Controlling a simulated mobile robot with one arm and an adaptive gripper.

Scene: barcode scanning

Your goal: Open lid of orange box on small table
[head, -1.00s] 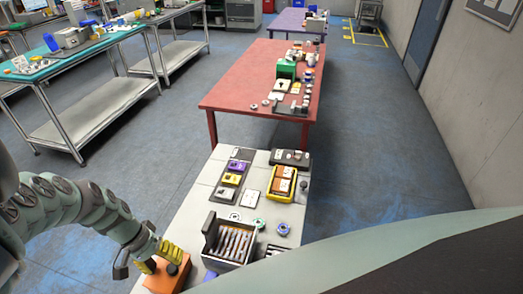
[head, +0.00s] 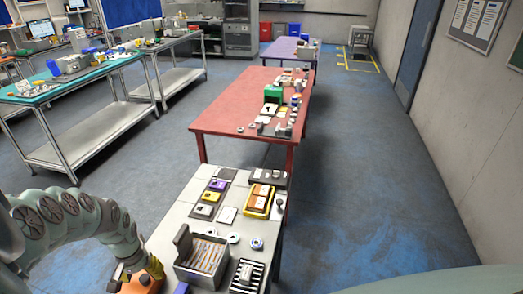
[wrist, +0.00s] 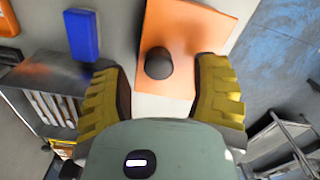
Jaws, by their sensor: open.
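The orange box (wrist: 185,35) shows in the wrist view as a flat orange surface with a round black knob (wrist: 158,63) on it. My gripper (wrist: 165,85) is open, with its two yellow ribbed fingers on either side of the knob in the picture. I cannot tell how far above the lid they are. In the head view the orange box (head: 137,284) is at the bottom left corner of the small table (head: 180,213), cut by the frame edge and partly covered by my gripper (head: 140,270). The lid looks closed, but its edges are hard to make out.
An open grey box with upright slats (head: 203,254) stands right of the orange box. A blue block (wrist: 83,35) lies between them. A striped pad (head: 247,274), white rings and small trays fill the rest of the table. A red table (head: 245,108) stands beyond.

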